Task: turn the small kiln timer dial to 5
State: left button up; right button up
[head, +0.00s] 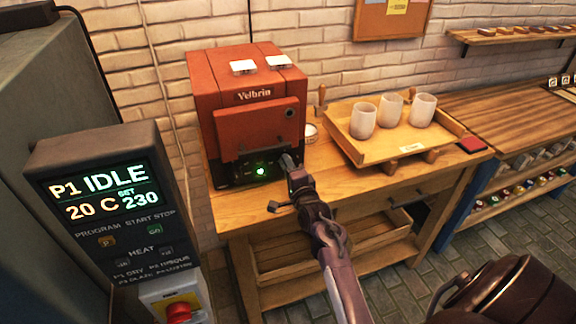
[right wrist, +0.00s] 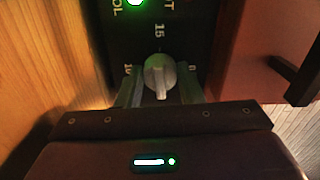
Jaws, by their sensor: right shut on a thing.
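The small red kiln (head: 247,110), labelled Velbrin, stands on the wooden table with a dark control strip along its bottom front. My right gripper (head: 288,163) reaches that strip at its right end, and hides the dial in the head view. In the right wrist view the grey timer dial (right wrist: 160,76) sits between the two fingers of my right gripper (right wrist: 160,90), which is shut on it. Marks 15, 10 and 0 show around the dial; the lower part of its scale is hidden. The dial's ridge runs roughly up and down in the picture. My left gripper is not in view.
A green light (head: 260,171) glows on the kiln's strip. A wooden tray (head: 378,150) with three pale cups stands right of the kiln on the table (head: 330,187). A large kiln's control box (head: 100,190) reading IDLE stands at the left.

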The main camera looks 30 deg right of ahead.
jog(key=shift+m, duration=0.5)
jog(key=o, duration=1)
jog(key=shift+c, duration=0.2)
jog(key=shift+s, duration=0.1)
jog(key=shift+s+r+p, duration=0.1)
jog(key=shift+s+p, duration=0.2)
jog(key=shift+p, duration=0.25)
jog(key=p+v, duration=0.4)
jog(key=v, duration=0.3)
